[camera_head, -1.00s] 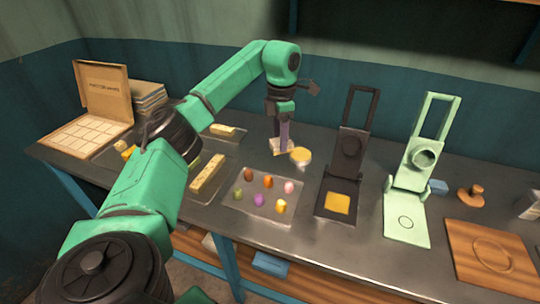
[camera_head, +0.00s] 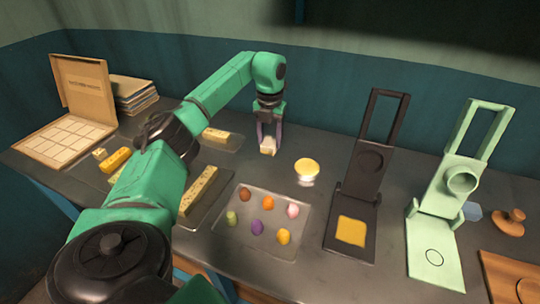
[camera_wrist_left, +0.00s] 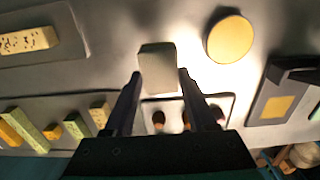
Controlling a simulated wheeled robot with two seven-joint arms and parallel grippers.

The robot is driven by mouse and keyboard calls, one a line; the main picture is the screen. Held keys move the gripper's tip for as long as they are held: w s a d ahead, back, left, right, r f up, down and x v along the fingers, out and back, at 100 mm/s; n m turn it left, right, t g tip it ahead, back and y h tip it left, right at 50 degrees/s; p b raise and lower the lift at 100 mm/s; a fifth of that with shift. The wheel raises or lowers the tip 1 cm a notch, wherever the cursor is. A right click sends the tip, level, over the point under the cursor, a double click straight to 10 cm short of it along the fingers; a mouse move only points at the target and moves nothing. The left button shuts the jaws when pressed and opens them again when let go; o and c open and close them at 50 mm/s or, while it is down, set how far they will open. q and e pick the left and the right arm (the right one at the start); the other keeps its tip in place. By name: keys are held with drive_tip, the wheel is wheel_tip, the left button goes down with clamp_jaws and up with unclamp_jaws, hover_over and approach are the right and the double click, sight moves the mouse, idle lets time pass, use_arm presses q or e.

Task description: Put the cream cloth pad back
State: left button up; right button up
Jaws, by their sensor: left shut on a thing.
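The cream cloth pad (camera_head: 268,147) is a small pale block at the back middle of the dark table. My left gripper (camera_head: 269,139) points down with its two fingers on either side of the pad and is shut on it. In the left wrist view the pad (camera_wrist_left: 157,68) shows between the fingertips (camera_wrist_left: 157,80). I cannot tell whether the pad touches the table or hangs just above it. My right gripper is not in view.
A tray of several coloured pieces (camera_head: 297,188) lies in front. A black press (camera_head: 355,205) and a pale green press (camera_head: 437,240) stand at the right. An open box (camera_head: 70,140) is at the left.

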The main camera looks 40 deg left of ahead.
sight(270, 141)
use_arm(q)
wheel_tip(270, 141, down, 6)
drive_tip(key=shift+f+p, duration=0.1)
drive_tip(key=shift+p, duration=0.3)
drive_tip(key=shift+w+a+f, duration=0.1)
drive_tip(key=shift+f, duration=0.35)
drive_tip(key=o, duration=1.2)
drive_tip(key=shift+r, duration=0.1)
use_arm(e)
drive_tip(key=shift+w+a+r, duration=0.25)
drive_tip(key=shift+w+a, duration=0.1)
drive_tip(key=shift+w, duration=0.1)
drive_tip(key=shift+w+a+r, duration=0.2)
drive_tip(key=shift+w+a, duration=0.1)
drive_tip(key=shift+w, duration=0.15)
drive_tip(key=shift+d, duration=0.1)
use_arm(q)
drive_tip(key=shift+r, duration=0.3)
wheel_tip(270, 141, up, 12)
drive_tip(key=shift+f+b, duration=0.15)
drive_tip(key=shift+b, duration=0.75)
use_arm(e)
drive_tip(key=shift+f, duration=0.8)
